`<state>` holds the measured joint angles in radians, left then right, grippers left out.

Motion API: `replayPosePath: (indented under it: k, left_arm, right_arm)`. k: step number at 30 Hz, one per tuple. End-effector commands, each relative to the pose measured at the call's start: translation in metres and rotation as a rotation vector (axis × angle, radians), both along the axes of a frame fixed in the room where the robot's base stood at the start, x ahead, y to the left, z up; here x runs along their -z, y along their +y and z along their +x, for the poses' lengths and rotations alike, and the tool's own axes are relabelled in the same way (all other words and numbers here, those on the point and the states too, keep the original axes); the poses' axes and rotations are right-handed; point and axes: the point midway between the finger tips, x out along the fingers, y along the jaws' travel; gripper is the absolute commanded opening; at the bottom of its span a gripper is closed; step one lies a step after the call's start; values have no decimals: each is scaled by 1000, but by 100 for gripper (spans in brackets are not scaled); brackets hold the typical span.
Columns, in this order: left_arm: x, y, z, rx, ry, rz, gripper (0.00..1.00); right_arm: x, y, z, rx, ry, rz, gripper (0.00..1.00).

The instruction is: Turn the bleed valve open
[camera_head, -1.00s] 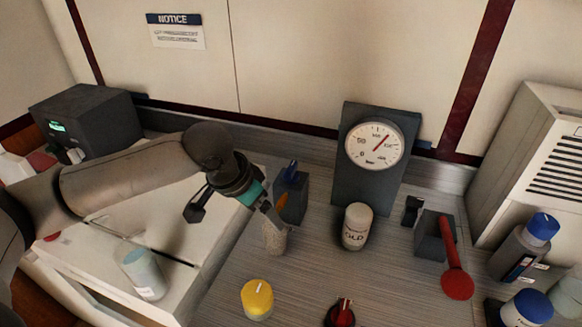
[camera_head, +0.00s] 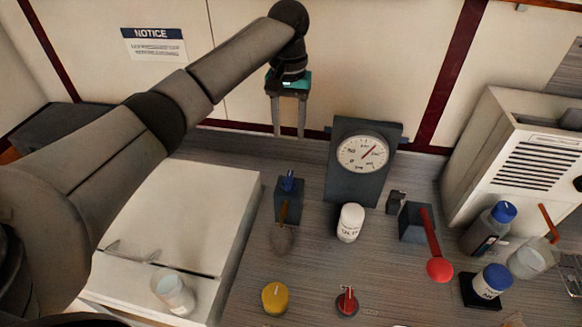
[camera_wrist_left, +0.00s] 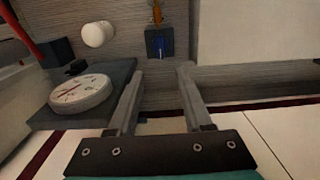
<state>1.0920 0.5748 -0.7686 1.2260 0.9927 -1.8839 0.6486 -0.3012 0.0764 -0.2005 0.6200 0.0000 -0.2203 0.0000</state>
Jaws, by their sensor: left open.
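No label marks which part is the bleed valve. A dark block with a red lever (camera_head: 432,245) stands to the right of the gauge. A red knob (camera_head: 346,302) and a yellow knob (camera_head: 275,297) sit at the front. My left gripper (camera_head: 289,135) is open and empty, pointing down, above and behind the blue-handled block. In the left wrist view its fingers (camera_wrist_left: 159,72) are apart. My right gripper is not in view.
A white bottle (camera_head: 350,222) stands before the gauge. Blue-capped bottles (camera_head: 488,228) and a vented white case (camera_head: 535,160) are at right. A white box (camera_head: 195,215) with a cup (camera_head: 174,290) is at left.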

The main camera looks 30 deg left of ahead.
Motion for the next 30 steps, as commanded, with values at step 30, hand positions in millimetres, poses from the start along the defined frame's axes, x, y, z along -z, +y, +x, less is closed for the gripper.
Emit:
replayPosePath:
  k: [30]
  left_arm:
    - [150, 0, 0, 1, -2, 0, 50]
  right_arm:
    - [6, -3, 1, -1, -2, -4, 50]
